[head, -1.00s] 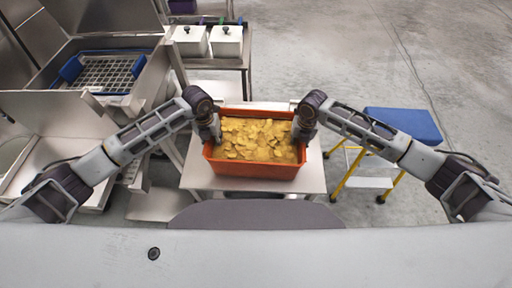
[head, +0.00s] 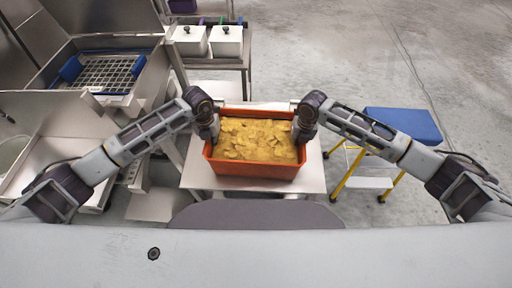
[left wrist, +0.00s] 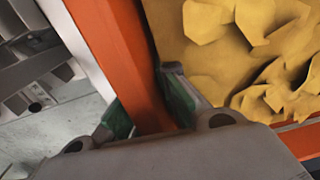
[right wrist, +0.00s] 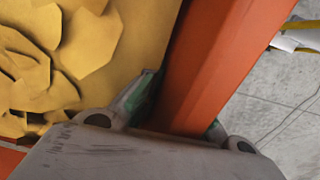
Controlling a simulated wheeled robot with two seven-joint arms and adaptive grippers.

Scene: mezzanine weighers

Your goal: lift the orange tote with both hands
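The orange tote (head: 255,170) sits upright on a light metal table in the head view, filled with yellow, flake-like pieces (head: 255,138). My left gripper (head: 212,138) is at the tote's left wall and my right gripper (head: 301,135) at its right wall. In the left wrist view, the two green-padded fingers (left wrist: 145,112) straddle the orange wall (left wrist: 112,40) and close on it. In the right wrist view, the fingers (right wrist: 178,112) likewise pinch the opposite wall (right wrist: 225,50). The fingertips are partly hidden by the wall and the gripper bodies.
The table (head: 312,180) shows bare margins around the tote. A blue-topped yellow step stool (head: 405,124) stands to the right. White lidded containers (head: 226,42) stand on a bench behind. A metal basin with a blue-ended rack (head: 105,72) is at the left. Open floor lies behind right.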

